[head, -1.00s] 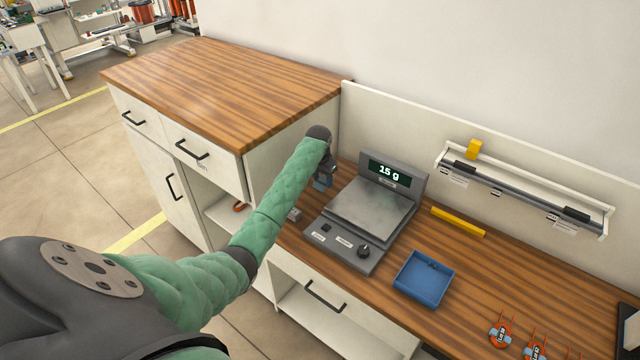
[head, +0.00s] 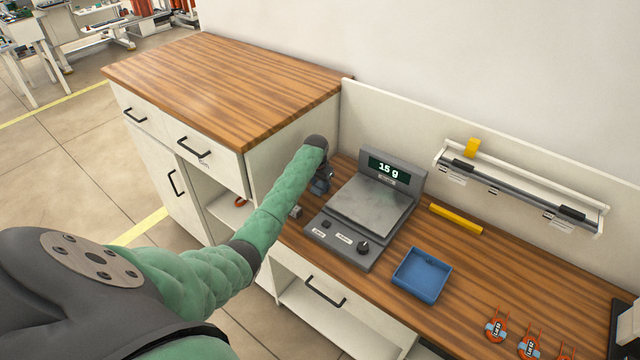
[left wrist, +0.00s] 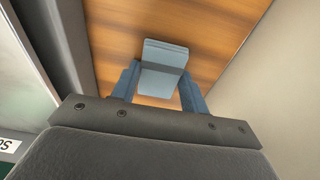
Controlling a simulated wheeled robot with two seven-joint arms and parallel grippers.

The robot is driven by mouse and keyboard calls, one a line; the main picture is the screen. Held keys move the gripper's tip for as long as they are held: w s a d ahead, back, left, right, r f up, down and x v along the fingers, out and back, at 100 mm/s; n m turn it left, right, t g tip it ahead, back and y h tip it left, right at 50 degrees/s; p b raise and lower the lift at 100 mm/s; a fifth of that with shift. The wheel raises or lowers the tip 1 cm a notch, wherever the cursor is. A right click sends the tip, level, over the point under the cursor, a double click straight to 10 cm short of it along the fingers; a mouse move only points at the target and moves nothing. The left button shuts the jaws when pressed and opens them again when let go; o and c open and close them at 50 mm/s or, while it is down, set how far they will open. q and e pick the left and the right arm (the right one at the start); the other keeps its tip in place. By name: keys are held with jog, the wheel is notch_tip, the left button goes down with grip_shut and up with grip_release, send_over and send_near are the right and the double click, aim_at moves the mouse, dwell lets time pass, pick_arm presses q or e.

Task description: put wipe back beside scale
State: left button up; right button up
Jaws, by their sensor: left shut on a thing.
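The scale (head: 372,207) stands on the wooden bench; its display reads 15 g and its pan is bare. The blue-grey folded wipe (left wrist: 163,68) is between the fingers of my left gripper (left wrist: 160,85) in the left wrist view, with the wood bench top behind it. In the head view my left gripper (head: 321,184) is low at the left side of the scale, partly hidden by my own arm. It is shut on the wipe. I cannot tell whether the wipe touches the bench. My right gripper is not in view.
A small grey block (head: 296,211) lies left of the scale. The taller cabinet (head: 290,140) closes off the left side. A rail (head: 520,190) is on the back panel.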

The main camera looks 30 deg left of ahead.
aim_at(318, 188)
pick_arm(q)
jog(key=o, duration=0.9)
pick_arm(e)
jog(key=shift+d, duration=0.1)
pick_arm(q)
jog(key=shift+r, duration=0.5)
jog(key=shift+s+a+r+b, duration=0.1)
jog(key=shift+s+r+b, duration=0.3)
jog(key=shift+r, duration=1.45)
jog(key=shift+s+d+r+b, duration=0.1)
jog(key=shift+r+b, duration=0.65)
jog(key=shift+r, duration=1.1)
jog(key=shift+s+a+r+b, duration=0.15)
jog(key=shift+r+b, duration=0.4)
jog(key=shift+r, duration=1.3)
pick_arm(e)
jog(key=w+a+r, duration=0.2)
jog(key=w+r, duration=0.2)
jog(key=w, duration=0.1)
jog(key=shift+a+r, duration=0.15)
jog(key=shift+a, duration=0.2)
pick_arm(q)
jog(key=shift+s+f, duration=0.1)
jog(key=shift+s, duration=0.05)
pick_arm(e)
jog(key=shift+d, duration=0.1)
